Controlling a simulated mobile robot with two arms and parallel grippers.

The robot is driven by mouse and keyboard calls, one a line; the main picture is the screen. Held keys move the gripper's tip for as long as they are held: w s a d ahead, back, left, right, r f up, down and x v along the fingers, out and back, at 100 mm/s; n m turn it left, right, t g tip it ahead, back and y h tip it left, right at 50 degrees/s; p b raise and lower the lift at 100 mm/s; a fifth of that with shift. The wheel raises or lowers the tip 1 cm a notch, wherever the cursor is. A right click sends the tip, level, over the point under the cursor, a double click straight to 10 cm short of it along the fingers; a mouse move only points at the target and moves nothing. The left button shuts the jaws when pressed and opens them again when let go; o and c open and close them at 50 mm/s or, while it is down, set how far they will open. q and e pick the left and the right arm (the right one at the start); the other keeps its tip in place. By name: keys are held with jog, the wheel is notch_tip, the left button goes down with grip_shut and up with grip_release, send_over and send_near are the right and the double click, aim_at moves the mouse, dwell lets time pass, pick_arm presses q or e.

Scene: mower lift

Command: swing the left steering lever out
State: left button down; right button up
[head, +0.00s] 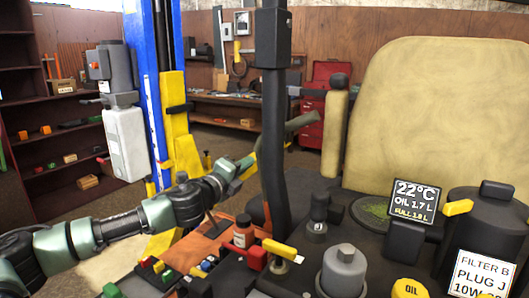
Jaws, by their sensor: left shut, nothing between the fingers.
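A grey-olive bar with a rounded end, which looks like the left steering lever (303,123), slants up to the right beside the armrest. Its lower end runs behind a thick dark upright post (273,140). My left arm reaches in from the left. My left gripper (250,164) is shut and empty at the left side of the post, close to the lever's lower end. The post partly hides this spot, and I cannot tell whether the fingers touch the lever. My right gripper is not in view.
The tan seat (440,115) and an armrest (335,130) stand at the right. A blue lift column (150,80) with yellow parts stands behind my left arm.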

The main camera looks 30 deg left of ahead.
aim_at(261, 153)
pick_arm(q)
jog(key=w+p, duration=0.3)
jog(key=w, duration=0.5)
jog(key=shift+w+r+p, duration=0.1)
jog(key=shift+w+p, duration=0.2)
jog(key=shift+p, duration=0.1)
jog(key=shift+w, duration=0.9)
jog(key=shift+s+a, duration=0.1)
